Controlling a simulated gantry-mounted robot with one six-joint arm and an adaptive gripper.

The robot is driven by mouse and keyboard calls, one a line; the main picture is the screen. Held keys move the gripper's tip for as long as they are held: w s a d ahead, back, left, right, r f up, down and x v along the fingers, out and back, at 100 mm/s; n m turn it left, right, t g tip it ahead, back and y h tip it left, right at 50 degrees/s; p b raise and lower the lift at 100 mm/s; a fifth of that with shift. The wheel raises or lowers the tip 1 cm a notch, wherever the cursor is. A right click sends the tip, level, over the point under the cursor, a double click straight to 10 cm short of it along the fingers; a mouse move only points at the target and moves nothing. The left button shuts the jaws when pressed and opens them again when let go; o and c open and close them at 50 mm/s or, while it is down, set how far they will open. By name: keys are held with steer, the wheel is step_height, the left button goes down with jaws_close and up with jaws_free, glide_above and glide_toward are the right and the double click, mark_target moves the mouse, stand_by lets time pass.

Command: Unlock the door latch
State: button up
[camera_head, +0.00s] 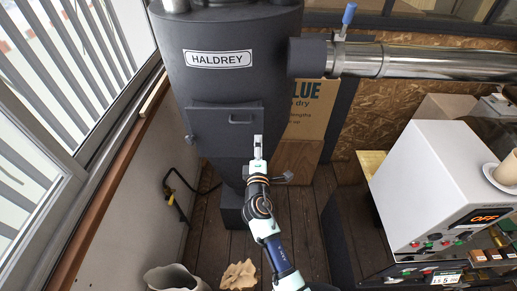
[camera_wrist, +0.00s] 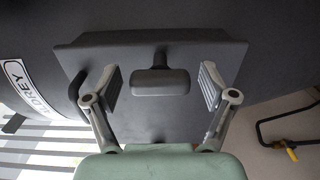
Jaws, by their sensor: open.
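The dark furnace-like body carries a flat door (camera_head: 222,130). A dark bar-shaped handle (camera_head: 240,119) is on its upper right, and a small knob-like latch piece (camera_head: 190,139) is at its left edge. My gripper (camera_head: 258,142) is in front of the door's right edge, below and right of the handle. In the wrist view, my gripper (camera_wrist: 160,88) is open and empty, its two fingers spread wide. A grey block on a dark stem (camera_wrist: 160,82) shows between them, with the door panel (camera_wrist: 115,48) behind. I cannot tell whether this block is the handle or the latch.
A HALDREY plate (camera_head: 219,58) is above the door. A metal pipe (camera_head: 430,62) runs right. A white machine (camera_head: 432,190) stands at right, and a window (camera_head: 60,80) at left. A sack (camera_head: 176,278) and crumpled paper (camera_head: 238,275) are on the wooden floor.

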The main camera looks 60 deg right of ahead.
steer(key=v, duration=1.2)
